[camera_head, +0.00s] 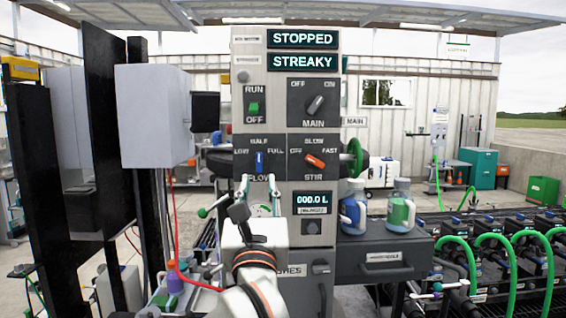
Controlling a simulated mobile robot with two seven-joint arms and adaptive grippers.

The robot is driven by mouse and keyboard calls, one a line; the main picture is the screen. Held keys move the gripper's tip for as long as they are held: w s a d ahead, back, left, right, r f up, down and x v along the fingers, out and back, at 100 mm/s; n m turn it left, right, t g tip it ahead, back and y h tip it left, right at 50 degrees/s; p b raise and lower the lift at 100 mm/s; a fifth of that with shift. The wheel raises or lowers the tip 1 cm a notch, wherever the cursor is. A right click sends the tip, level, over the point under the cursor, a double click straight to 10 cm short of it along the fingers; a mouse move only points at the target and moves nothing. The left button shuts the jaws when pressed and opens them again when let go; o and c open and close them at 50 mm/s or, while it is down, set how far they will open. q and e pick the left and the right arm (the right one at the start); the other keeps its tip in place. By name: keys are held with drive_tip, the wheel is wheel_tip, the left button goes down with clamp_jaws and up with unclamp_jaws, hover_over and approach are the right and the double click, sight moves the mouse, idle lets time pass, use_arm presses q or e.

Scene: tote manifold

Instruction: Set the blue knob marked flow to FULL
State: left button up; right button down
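The blue knob (259,161) sits on a dark plate of the control panel, above the word FLOW. LOW is printed to its left, HALF above it and FULL to its right. Its grip stands about upright, pointing up toward HALF. My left gripper (238,211) shows as a dark shape below the knob, at the end of my white and orange arm. It appears apart from the knob in the picture. My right gripper is not in view.
An orange STIR knob (315,160) sits right of the blue knob. Above are the MAIN knob (316,104) and a green RUN switch (253,107). Displays read STOPPED and STREAKY (303,62). A grey box (154,116) stands left; jugs (401,212) stand right.

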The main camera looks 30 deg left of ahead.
sight(259, 163)
use_arm(q)
drive_tip(key=shift+p+x, duration=0.8)
drive_tip(key=shift+x, duration=3.1)
drive_tip(key=shift+a+f, duration=0.1)
drive_tip(key=shift+f, duration=0.05)
clamp_jaws()
